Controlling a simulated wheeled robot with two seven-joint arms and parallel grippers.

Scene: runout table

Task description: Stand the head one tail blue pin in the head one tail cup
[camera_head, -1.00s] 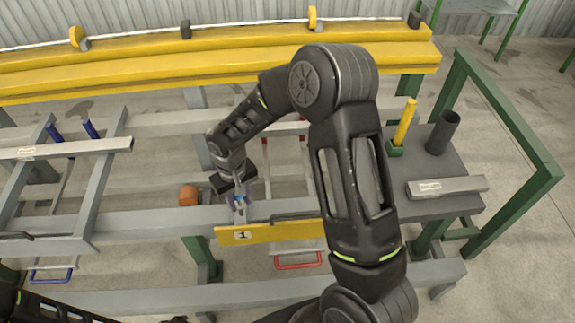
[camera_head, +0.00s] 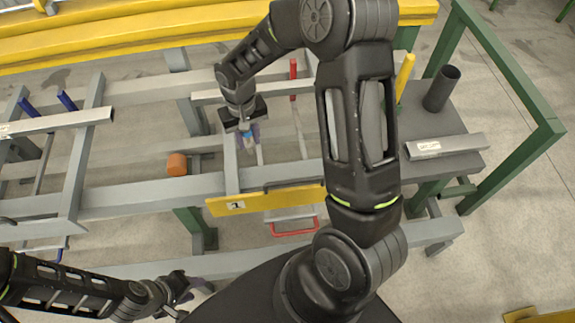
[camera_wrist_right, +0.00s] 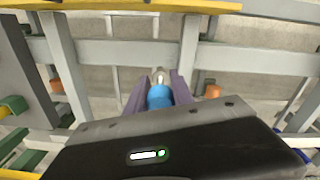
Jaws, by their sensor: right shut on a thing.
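My right gripper (camera_head: 249,138) is shut on the blue pin (camera_wrist_right: 160,96). In the wrist view the pin shows a blue body and a silver tip between the two purple fingers. In the head view the pin is small and partly covered by the gripper. It hangs over the grey frame, behind the yellow plate marked 1 (camera_head: 275,199). I cannot pick out the head one tail cup with certainty. My left gripper (camera_head: 190,288) is low in the head view, away from the frame; its jaws are too unclear to read.
An orange cylinder (camera_head: 177,165) sits on the frame, left of my right gripper. A yellow pin (camera_head: 405,72), a dark cup (camera_head: 441,89) and a grey bar (camera_head: 445,146) are on the right table. Blue posts (camera_head: 67,100) stand left; a red post (camera_head: 293,80) stands behind.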

